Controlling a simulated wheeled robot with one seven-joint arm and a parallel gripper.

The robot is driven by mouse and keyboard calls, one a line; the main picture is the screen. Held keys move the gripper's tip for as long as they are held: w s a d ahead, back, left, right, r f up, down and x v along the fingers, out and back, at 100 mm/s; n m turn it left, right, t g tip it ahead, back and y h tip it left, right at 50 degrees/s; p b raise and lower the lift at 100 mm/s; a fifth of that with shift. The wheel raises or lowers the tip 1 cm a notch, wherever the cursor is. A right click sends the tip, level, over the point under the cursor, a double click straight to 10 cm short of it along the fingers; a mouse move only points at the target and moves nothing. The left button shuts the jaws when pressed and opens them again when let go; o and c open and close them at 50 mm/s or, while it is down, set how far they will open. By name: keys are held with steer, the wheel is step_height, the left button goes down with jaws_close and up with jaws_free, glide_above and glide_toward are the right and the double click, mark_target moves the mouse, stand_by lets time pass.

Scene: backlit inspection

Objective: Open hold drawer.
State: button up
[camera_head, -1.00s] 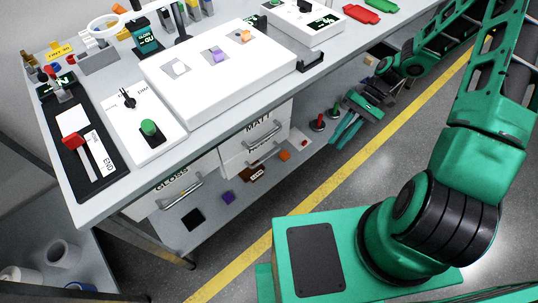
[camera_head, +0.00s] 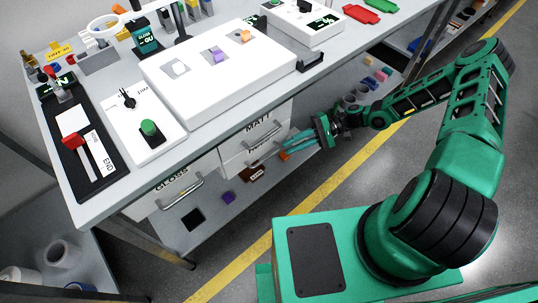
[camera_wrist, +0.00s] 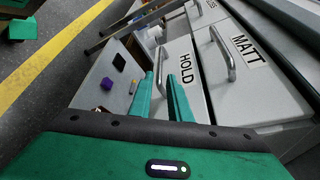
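The hold drawer (camera_wrist: 182,48) is a pale grey front labelled HOLD in the wrist view, with a metal bar handle (camera_wrist: 162,68). It looks shut. In the head view its handle (camera_head: 262,160) shows below the MATT drawer, and its label is partly hidden by my gripper. My gripper (camera_head: 281,149) has its teal fingers pointing at this handle. In the wrist view my gripper (camera_wrist: 160,76) is open, with the handle showing in the gap between the fingertips. I cannot tell whether a finger touches the handle.
The MATT drawer (camera_head: 257,126), with its own handle (camera_wrist: 222,54), is directly above. The GLOSS drawer (camera_head: 170,191) is to the left. A lower shelf (camera_wrist: 103,68) holds small blocks. The bench top (camera_head: 205,123) with white fixtures overhangs the drawers. Open floor lies in front.

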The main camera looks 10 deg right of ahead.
mark_target(269, 155)
steer(key=x, duration=0.9)
steer(key=shift+a, duration=0.1)
jaws_close()
